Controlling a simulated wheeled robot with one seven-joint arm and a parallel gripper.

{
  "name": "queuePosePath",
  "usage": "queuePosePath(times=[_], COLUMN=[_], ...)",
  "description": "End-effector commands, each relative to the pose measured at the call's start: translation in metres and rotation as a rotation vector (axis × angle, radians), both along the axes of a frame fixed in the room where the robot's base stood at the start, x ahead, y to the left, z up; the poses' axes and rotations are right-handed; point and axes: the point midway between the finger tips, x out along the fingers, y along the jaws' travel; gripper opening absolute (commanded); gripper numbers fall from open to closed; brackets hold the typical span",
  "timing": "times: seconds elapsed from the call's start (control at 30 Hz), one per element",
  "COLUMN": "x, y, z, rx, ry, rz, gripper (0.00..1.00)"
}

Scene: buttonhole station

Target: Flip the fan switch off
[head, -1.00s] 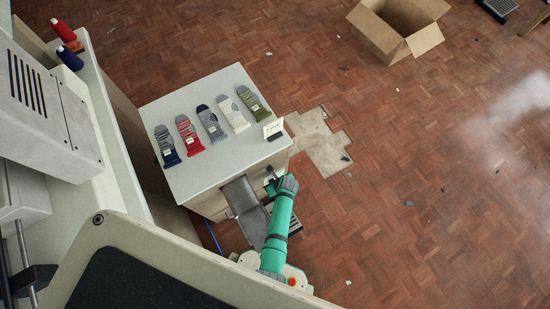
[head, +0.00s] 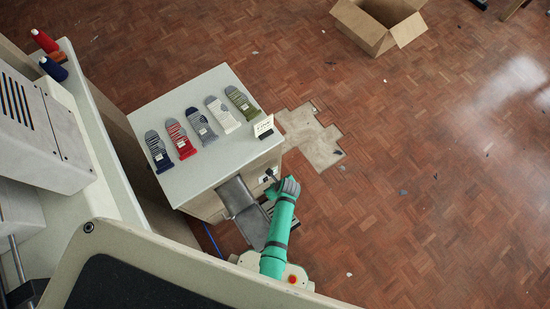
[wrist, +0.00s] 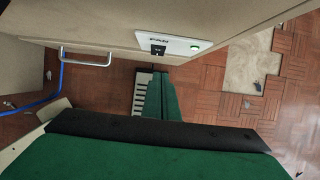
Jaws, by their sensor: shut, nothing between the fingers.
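The fan switch is a small black rocker (wrist: 158,49) on a white plate marked FAN (wrist: 172,41), on the cabinet's front face in the wrist view. A green lamp (wrist: 195,47) shows at the plate's right end. My gripper (wrist: 160,82) has green fingers held together, empty, below the plate and apart from the switch in the picture. In the head view my gripper (head: 270,176) is close to the cabinet front, below the table's near right corner. The switch is too small there to tell its position.
The cabinet top (head: 185,108) carries several socks and a small card (head: 264,127). A metal handle (wrist: 86,56) sticks out left of the switch. A blue cable (wrist: 60,85) runs along the floor. An open carton (head: 365,30) stands at the back.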

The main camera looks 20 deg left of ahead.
Motion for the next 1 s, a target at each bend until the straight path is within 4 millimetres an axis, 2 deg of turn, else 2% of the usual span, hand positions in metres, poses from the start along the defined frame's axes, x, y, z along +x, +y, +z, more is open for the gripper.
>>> queuePosePath(times=[0.3, 0.5, 0.7, 1.0], x=[-0.006, -0.007, -0.009, -0.009], y=[-0.006, -0.012, -0.014, -0.013], z=[0.055, 0.084, 0.098, 0.1], rx=[-0.001, 0.0, 0.0, -0.001], ry=[-0.002, -0.002, -0.001, 0.001], rz=[0.006, -0.003, -0.004, -0.001], gripper=[0.0, 0.0, 0.0, 0.0])
